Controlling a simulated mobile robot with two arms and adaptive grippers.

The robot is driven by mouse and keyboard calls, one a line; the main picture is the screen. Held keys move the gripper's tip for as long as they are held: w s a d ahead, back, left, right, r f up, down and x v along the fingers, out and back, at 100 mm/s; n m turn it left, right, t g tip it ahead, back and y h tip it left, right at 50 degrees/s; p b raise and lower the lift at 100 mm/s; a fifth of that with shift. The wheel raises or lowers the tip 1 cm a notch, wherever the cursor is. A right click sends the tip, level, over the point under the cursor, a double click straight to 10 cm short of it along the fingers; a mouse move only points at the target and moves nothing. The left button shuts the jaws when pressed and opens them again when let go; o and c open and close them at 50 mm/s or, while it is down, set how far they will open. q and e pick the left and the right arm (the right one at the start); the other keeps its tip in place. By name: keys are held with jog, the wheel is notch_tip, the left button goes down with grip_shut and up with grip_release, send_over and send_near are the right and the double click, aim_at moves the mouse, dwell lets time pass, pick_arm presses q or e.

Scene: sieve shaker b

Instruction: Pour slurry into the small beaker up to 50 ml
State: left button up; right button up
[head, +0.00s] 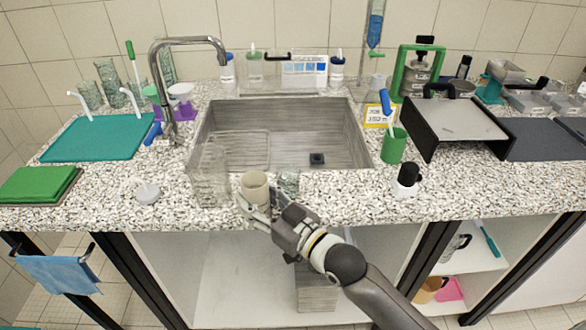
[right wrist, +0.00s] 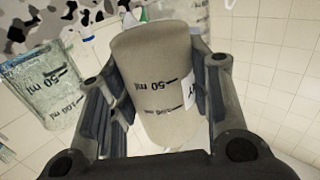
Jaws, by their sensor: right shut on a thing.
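A beaker of beige slurry (head: 255,184) is at the front of the counter, between a tall clear glass vessel (head: 210,178) on its left and a small clear beaker (head: 289,183) on its right. My right gripper (head: 256,203) is shut around the slurry beaker. In the right wrist view the slurry beaker (right wrist: 155,75) sits between both fingers, with a 50 ml mark and a white label. The small beaker (right wrist: 52,85) shows at the left there, with 50 ml and 100 ml marks, and looks empty. I cannot tell whether the slurry beaker touches the counter. My left gripper is not in view.
The sink (head: 335,150) lies behind the beakers, with a faucet (head: 185,45) at its left. A green cup (head: 393,146) and a dark-capped bottle (head: 406,180) stand to the right. The front counter is clear between bottle and small beaker.

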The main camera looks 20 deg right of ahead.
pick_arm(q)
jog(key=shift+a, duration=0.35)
pick_arm(e)
jog(key=shift+a, duration=0.15)
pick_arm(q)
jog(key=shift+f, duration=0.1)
